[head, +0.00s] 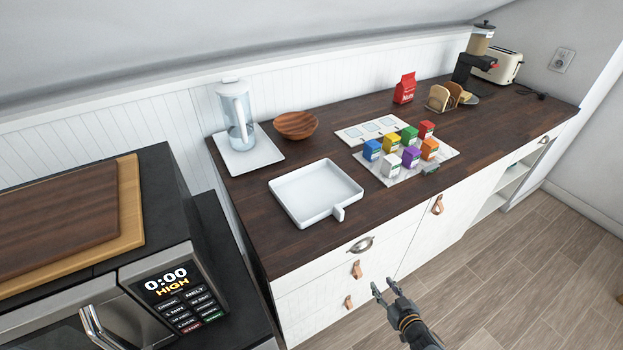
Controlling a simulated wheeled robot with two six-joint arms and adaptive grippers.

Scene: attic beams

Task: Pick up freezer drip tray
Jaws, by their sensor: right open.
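The drip tray (312,194) is a shallow white square tray with a short handle or spout at its front right corner. It lies flat on the dark wooden counter (241,211), near the front edge at the left end, and looks empty. My right gripper (383,288) is open and empty. It is in front of the cabinet, below and to the right of the tray, apart from it. My left gripper is not in view.
Behind the tray are a water jug (236,118) on a white board and a wooden bowl (295,124). Several colored boxes (410,157) stand on a board to the right. A microwave (150,260) is at the left. The floor in front is clear.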

